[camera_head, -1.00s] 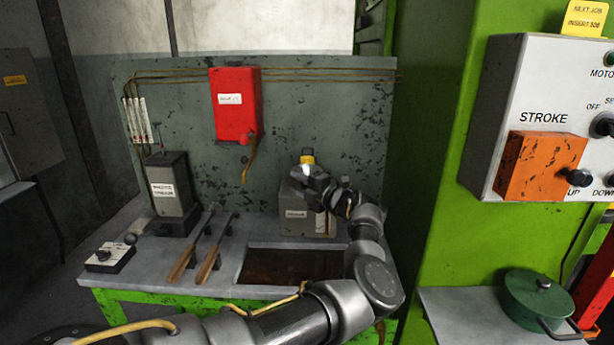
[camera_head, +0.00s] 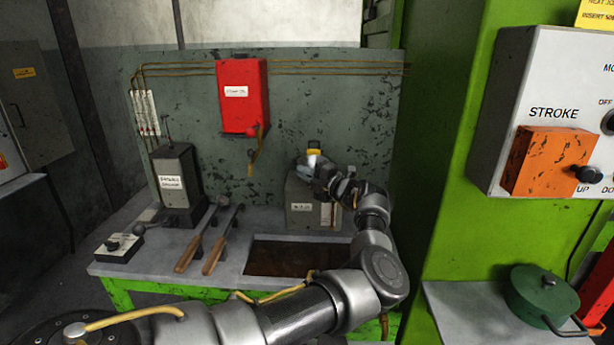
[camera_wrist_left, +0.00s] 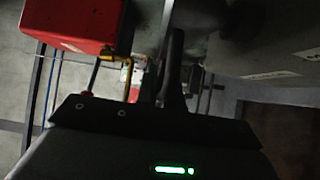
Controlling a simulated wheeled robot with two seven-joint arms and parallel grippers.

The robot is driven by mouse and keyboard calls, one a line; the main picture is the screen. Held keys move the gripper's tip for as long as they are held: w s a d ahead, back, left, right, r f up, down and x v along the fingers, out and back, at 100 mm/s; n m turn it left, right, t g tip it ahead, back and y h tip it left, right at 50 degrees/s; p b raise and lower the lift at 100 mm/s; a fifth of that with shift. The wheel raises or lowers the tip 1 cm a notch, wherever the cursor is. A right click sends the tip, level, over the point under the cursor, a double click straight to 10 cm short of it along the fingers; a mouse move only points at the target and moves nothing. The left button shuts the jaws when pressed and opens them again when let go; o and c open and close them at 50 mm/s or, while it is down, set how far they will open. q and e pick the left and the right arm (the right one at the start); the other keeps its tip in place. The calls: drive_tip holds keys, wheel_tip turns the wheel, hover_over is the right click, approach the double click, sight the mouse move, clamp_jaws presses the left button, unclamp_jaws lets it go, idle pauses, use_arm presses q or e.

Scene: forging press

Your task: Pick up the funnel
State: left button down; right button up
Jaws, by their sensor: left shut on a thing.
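My left gripper (camera_head: 313,165) is above the grey box on the bench, in front of the back panel. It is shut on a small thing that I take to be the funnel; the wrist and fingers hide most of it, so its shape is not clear. A yellow piece (camera_head: 315,150) shows just above the fingers. In the left wrist view the dark fingers (camera_wrist_left: 172,70) are close together, with a dark rounded shape beside them at the top. My right gripper is not in view.
The grey labelled box (camera_head: 302,207) stands behind a dark recess (camera_head: 290,262) in the bench. A red box (camera_head: 243,97) with a hanging lever is on the panel. Two wooden-handled tools (camera_head: 215,250) lie left. The green press column (camera_head: 450,200) stands close on the right.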

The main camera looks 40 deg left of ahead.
use_arm(q)
wheel_tip(320, 180, up, 17)
drive_tip(key=p, duration=0.4)
drive_tip(key=shift+p, duration=0.35)
drive_tip(key=shift+r+p, duration=0.35)
drive_tip(key=shift+r, duration=1.05)
drive_tip(key=shift+d, duration=0.1)
